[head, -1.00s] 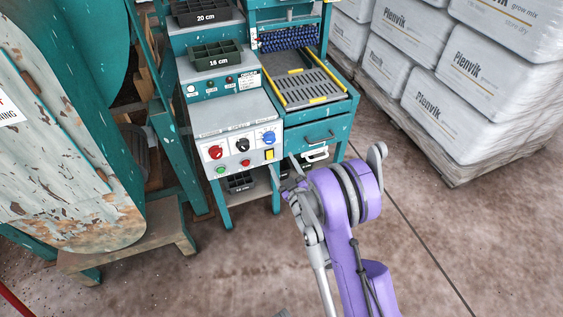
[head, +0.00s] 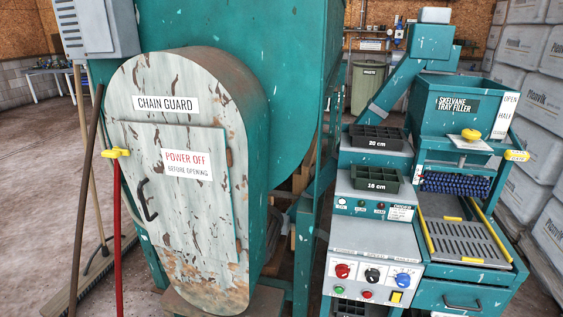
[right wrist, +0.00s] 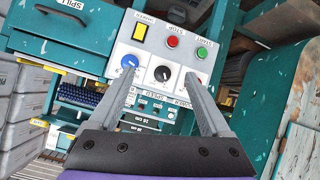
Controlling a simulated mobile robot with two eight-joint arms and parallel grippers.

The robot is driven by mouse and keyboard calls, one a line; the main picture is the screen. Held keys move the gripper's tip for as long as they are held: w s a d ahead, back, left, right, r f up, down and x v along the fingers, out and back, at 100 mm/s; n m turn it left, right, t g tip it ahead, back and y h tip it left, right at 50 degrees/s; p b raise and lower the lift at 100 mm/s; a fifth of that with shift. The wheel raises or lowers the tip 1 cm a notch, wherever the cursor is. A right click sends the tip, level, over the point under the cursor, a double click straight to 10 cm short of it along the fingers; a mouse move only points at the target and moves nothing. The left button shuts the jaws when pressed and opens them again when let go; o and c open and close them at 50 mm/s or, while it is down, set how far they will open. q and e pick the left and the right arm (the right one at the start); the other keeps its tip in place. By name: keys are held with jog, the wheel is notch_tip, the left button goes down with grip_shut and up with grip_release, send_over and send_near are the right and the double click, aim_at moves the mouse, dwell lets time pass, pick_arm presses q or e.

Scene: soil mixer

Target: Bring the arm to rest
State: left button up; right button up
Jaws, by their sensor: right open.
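My right gripper (right wrist: 160,74) shows only in the right wrist view. Its two grey fingers are wide apart with nothing between them, pointing toward the control panel (right wrist: 168,48). In the head view, the same panel (head: 352,291) is at the bottom, right of centre, and neither arm shows. My left gripper is out of view.
The chain guard (head: 183,235) of the teal mixer stands at left, its door closed. The tray filler (head: 447,108) stands at right, with black trays (head: 377,138) beside it. White sacks (head: 540,140) are stacked at far right. A red pole (head: 117,230) and broom stand at left.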

jog(key=s+a+g+y, duration=0.2)
jog(key=s+a+g, duration=0.25)
jog(key=s, duration=0.65)
jog(key=s+a+g+y, duration=0.1)
jog(key=s+a+g, duration=0.35)
jog(key=s, duration=0.75)
pick_arm(q)
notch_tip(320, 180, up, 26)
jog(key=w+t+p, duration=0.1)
jog(key=p, duration=2.2)
pick_arm(e)
notch_tip(320, 180, up, 26)
jog(key=w+a+t, duration=0.1)
jog(key=t, duration=0.2)
jog(key=shift+w+f, duration=0.15)
jog(key=shift+w, duration=0.2)
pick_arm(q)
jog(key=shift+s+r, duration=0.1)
pick_arm(e)
jog(key=shift+s, duration=0.1)
